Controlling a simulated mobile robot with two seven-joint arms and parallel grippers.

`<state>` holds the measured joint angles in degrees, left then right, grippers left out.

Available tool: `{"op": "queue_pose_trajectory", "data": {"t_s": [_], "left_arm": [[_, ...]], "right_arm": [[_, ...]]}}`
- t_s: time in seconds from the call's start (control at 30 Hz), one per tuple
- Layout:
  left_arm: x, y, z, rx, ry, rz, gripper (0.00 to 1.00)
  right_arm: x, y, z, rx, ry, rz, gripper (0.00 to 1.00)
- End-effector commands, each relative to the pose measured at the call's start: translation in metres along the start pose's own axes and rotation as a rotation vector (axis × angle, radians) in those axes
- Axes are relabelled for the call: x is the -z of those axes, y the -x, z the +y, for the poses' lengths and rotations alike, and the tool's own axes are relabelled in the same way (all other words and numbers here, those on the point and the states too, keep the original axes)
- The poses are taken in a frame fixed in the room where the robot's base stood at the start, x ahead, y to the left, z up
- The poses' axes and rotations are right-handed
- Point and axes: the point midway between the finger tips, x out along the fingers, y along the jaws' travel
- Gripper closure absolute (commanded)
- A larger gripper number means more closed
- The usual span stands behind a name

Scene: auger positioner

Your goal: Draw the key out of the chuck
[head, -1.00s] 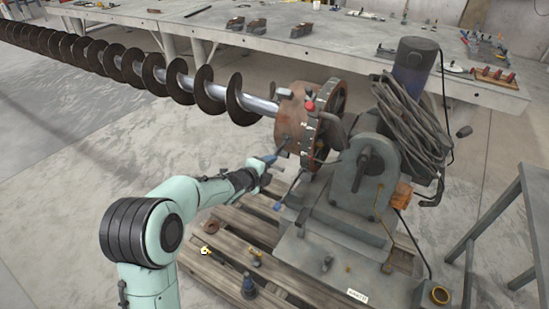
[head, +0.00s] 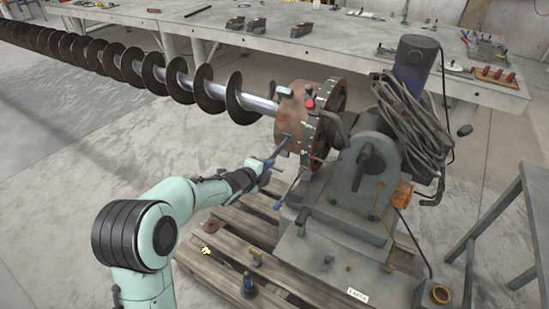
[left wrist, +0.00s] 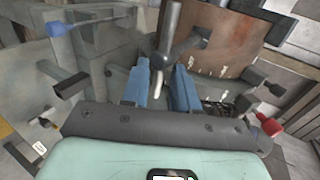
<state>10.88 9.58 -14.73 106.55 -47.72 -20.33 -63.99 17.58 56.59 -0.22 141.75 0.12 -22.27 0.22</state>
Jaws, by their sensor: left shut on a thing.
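The chuck (head: 290,122) is a rusty round disc at the end of the auger, and its face also shows at the top of the left wrist view (left wrist: 222,42). My left gripper (head: 264,166) is just left of and below the chuck. In the left wrist view its blue fingers (left wrist: 160,88) are closed around the key (left wrist: 170,28), a grey bar with a crosspiece. In the head view the key (head: 276,157) slants from the gripper up to the chuck's lower edge. I cannot tell whether its tip is still in the chuck. My right gripper is not in view.
The auger (head: 168,75) runs off to the upper left. A grey drive unit (head: 352,190) with a coiled cable (head: 415,125) stands right of the chuck. A blue-tipped lever (head: 278,205) is close below the gripper. A wooden pallet (head: 225,262) lies underneath, and a long workbench (head: 345,58) stands behind.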

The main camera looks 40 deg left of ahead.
Motion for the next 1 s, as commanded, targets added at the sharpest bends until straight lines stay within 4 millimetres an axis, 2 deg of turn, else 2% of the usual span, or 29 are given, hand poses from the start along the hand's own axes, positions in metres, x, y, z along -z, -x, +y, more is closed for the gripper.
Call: {"op": "queue_pose_trajectory", "data": {"t_s": [0.4,1.0], "left_arm": [[-0.001,0.011,0.010,-0.010,0.000,-0.002,1.00],[0.000,0.028,0.015,-0.002,0.000,-0.001,1.00]], "right_arm": [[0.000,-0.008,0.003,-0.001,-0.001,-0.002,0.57],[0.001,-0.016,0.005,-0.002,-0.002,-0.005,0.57]]}}
